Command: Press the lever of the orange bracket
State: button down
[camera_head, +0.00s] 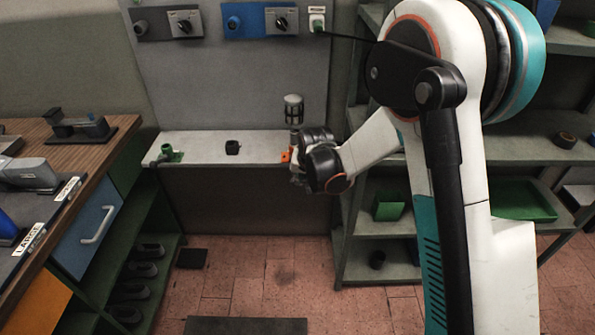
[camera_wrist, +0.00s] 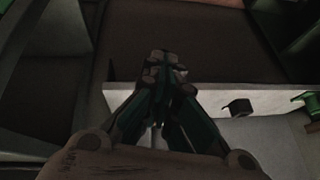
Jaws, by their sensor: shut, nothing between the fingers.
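The orange bracket (camera_head: 286,156) sits at the right part of the pale ledge (camera_head: 205,147) along the wall. Only a small orange piece of it shows, beside my wrist; its lever cannot be made out. My gripper (camera_head: 297,178) is at the ledge's front edge, close to the bracket; I cannot tell whether they touch. In the wrist view my gripper (camera_wrist: 166,62) has its fingers together with nothing held, in front of the ledge (camera_wrist: 205,96). The orange bracket does not show in that view.
A grey capped cylinder (camera_head: 293,110) stands just above the bracket. A small black block (camera_head: 232,147) and a green fitting (camera_head: 168,154) sit on the ledge to the left. A green shelf rack (camera_head: 376,250) stands at right, a wooden workbench (camera_head: 95,160) at left.

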jog(key=s+r+p, duration=0.1)
jog(key=s, duration=0.5)
jog(key=shift+s+d+r, duration=0.15)
jog(key=shift+s+d, duration=0.15)
jog(key=shift+d, duration=0.1)
jog(key=s+d+r, duration=0.5)
jog(key=s+r, duration=0.1)
jog(key=r, duration=0.3)
jog(key=s+d+r, duration=0.4)
jog(key=s+r, duration=0.1)
jog(key=r, duration=0.3)
jog(key=s+d+r, duration=0.2)
jog(key=s+d, duration=0.1)
jog(key=s, duration=0.5)
jog(key=s+d+r+n+t+h, duration=0.1)
jog(key=s+d+r, duration=0.1)
jog(key=s, duration=0.7)
jog(key=shift+d+r+n+t+h, duration=0.3)
jog(key=shift+d, duration=0.55)
